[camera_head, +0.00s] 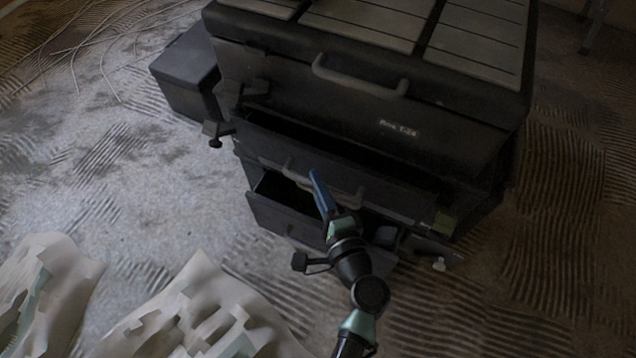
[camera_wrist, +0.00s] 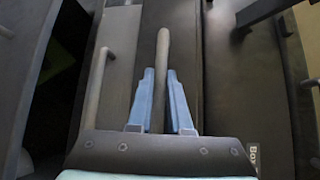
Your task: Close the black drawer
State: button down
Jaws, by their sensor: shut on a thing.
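The black drawer unit (camera_head: 455,110) stands with several drawers, and its top drawer front carries a grey handle (camera_head: 360,82). Below it a black drawer (camera_head: 270,152) is pulled out, with a dark gap behind its front. A lower drawer (camera_head: 275,215) also sticks out. My gripper (camera_head: 318,185) is at the pulled-out drawer's front. In the wrist view its blue fingers (camera_wrist: 162,100) lie on either side of a grey bar handle (camera_wrist: 162,50) and are shut on it. A second handle (camera_wrist: 97,90) runs to the left. The lower drawer's inside is partly hidden by my arm.
A dark box (camera_head: 187,75) stands beside the unit at the left. Crumpled pale sheets (camera_head: 195,315) lie on the floor at the lower left. Thin wires (camera_head: 85,40) lie at the upper left. The ridged floor (camera_head: 565,200) at the right looks clear.

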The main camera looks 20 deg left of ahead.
aim_at(328, 174)
jog(key=w+b, duration=0.1)
jog(key=w, duration=0.3)
jog(key=shift+d, duration=0.1)
jog(key=shift+w+r, duration=0.1)
jog(key=shift+w, duration=0.2)
jog(key=c, duration=0.8)
grip_release()
jog(key=shift+c, duration=0.2)
jog(key=shift+r, duration=0.1)
